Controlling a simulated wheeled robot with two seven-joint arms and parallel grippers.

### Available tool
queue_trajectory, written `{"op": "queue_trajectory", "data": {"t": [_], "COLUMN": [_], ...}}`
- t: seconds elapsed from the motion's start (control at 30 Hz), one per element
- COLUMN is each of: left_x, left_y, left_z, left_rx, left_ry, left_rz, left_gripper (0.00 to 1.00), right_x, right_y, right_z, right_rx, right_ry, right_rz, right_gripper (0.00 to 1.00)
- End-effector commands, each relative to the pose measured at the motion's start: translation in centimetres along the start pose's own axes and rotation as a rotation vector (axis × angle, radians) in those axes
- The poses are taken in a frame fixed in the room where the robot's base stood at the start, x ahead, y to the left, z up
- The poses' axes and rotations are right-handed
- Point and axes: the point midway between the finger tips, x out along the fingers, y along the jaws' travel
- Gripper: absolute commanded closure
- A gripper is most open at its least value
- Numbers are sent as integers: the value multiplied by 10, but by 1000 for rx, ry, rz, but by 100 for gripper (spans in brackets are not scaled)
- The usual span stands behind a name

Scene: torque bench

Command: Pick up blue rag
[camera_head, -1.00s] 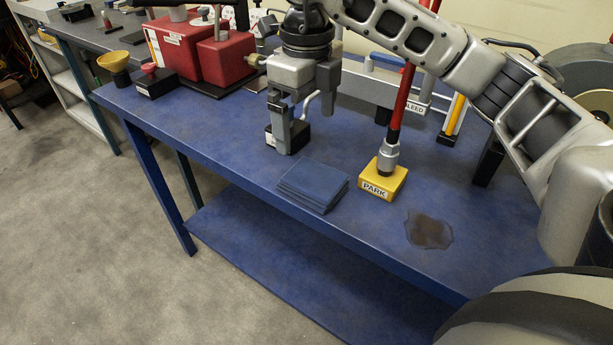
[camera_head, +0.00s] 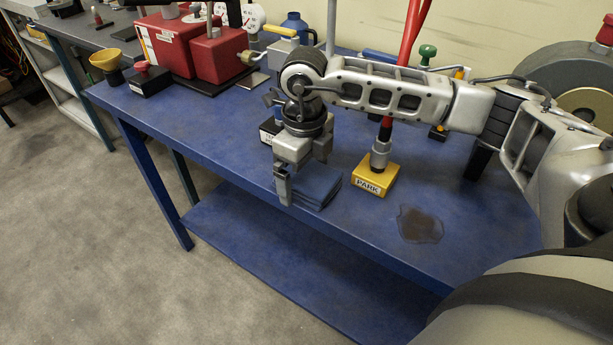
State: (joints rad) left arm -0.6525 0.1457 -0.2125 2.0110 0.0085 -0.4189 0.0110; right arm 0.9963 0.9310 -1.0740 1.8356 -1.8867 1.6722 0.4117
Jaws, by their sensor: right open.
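The blue rag (camera_head: 318,194) is a folded, stacked dark blue cloth lying on the blue bench top near its front edge, partly hidden behind my right gripper. My right gripper (camera_head: 305,179) points down over the rag's left part, its jaws apart. One finger is at the rag's left front side, the other shows toward its back. I cannot tell whether the fingers touch the rag. My left gripper is not in view.
A yellow block labelled PARK (camera_head: 375,181) holds a red-and-grey upright tool just right of the rag. A dark stain (camera_head: 420,224) marks the bench (camera_head: 205,137) further right. A red machine (camera_head: 180,45) stands at the back left. The bench's left middle is clear.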

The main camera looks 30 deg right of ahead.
Motion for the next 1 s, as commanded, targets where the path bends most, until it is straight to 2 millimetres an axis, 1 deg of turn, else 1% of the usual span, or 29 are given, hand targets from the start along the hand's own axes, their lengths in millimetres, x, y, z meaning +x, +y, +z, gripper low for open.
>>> {"op": "queue_trajectory", "data": {"t": [0.1, 0.13, 0.17, 0.2, 0.3, 0.6, 0.73, 0.83, 0.93, 1.0], "left_x": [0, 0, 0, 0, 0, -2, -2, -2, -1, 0], "left_y": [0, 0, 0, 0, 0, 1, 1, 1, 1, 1], "left_z": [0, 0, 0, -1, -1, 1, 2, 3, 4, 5], "left_rx": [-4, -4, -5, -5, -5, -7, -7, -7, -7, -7], "left_ry": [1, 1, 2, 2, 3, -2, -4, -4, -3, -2], "left_rz": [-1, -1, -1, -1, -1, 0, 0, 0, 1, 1], "left_gripper": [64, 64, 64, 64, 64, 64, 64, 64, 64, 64], "right_x": [0, 0, 0, 0, 0, -1, -7, -17, -33, -44], "right_y": [0, 0, 0, 0, 0, 0, 0, 0, 0, 6], "right_z": [0, 0, 0, 0, 0, 0, 1, 1, 1, -9], "right_rx": [0, 0, 0, 0, 0, 0, 0, 0, -1, -3], "right_ry": [0, 0, 0, 0, 0, -1, -3, -3, -5, -4], "right_rz": [0, 0, 0, 0, 0, 0, 0, 0, -1, -1], "right_gripper": [2, 5, 13, 24, 50, 50, 50, 50, 50, 50]}}
